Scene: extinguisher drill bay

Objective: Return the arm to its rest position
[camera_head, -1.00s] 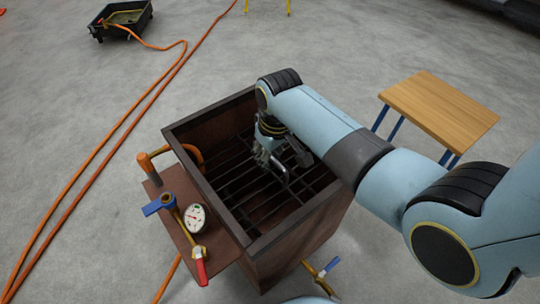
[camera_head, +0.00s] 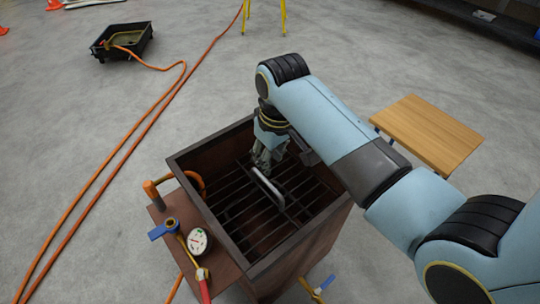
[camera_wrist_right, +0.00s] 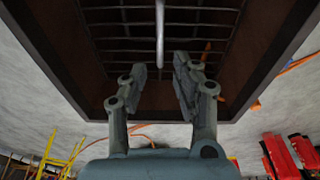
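My right gripper (camera_head: 262,168) hangs inside the upper part of a dark brown metal box, near its far side. In the right wrist view its two fingers (camera_wrist_right: 160,85) are spread with nothing between them, so it is open and empty. A pale metal handle (camera_head: 268,188) stands on the black grate (camera_head: 240,222) inside the box, apart from the fingers and nearer me. The handle also shows at the top of the right wrist view (camera_wrist_right: 160,30). My light blue right arm comes in from the right, above the box. My left gripper is not in view.
The box rim (camera_head: 212,215) surrounds the gripper. A side shelf carries a gauge (camera_head: 198,241), a blue-handled valve (camera_head: 164,229) and a red lever (camera_head: 204,288). A wooden table (camera_head: 428,130) stands right. An orange hose (camera_head: 125,145) runs left to a black tray (camera_head: 122,40).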

